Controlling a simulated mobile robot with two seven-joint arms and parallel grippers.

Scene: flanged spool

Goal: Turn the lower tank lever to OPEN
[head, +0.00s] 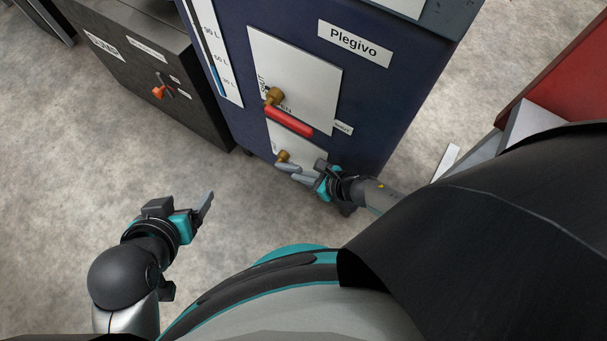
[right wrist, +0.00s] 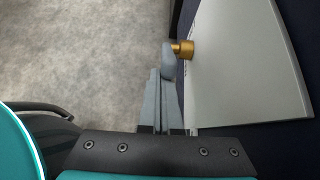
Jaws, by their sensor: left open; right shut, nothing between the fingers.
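The blue tank (head: 390,110) labelled Plegivo carries two levers on white plates. The lower lever has a brass hub (head: 283,156) and a grey handle (head: 287,167) that points to the right in the head view. Its brass hub (right wrist: 187,48) and rounded grey handle (right wrist: 168,61) also show in the right wrist view. My right gripper (head: 290,177) is shut and empty, its fingertips right by the grey handle; I cannot tell whether they touch it. The lower plate's lettering is mostly hidden. My left gripper (head: 208,203) is open and empty, over the floor left of the tank.
The upper lever (head: 289,121) has a red handle and a brass hub, just above the lower one. A dark cabinet (head: 150,75) with an orange knob (head: 159,92) stands to the left. A red object (head: 570,75) stands at the right. Floor in front is clear.

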